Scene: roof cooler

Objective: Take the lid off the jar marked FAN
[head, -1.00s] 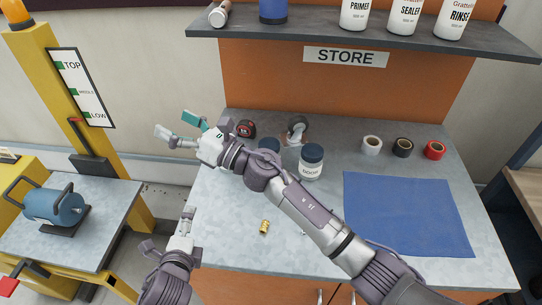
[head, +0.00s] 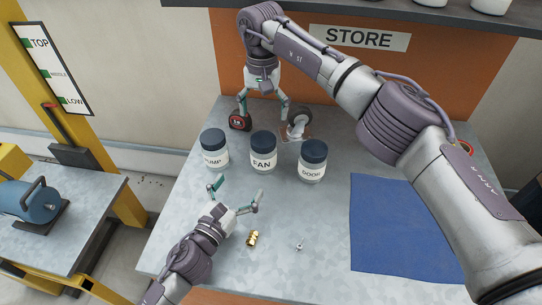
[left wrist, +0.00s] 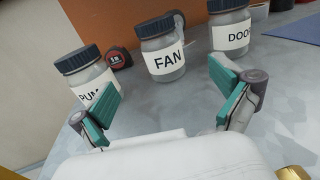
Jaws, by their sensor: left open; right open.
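The jar marked FAN (head: 263,160) stands upright on the grey bench between two like jars, its dark blue lid (head: 263,141) on. In the left wrist view the FAN jar (left wrist: 165,60) is ahead, between and beyond the open fingers. My left gripper (head: 236,197) is open and empty, low over the bench in front of the FAN jar and apart from it. My right gripper (head: 264,108) is open, pointing down behind the FAN jar, above the back of the bench near the tape measure. It holds nothing that I can see.
The PUMP jar (head: 214,156) stands left and the DOOR jar (head: 312,170) right of FAN. A tape measure (head: 240,122) and a caster wheel (head: 299,121) lie behind. A brass fitting (head: 253,238) and a small metal part (head: 300,243) lie in front. A blue mat (head: 400,235) covers the right side.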

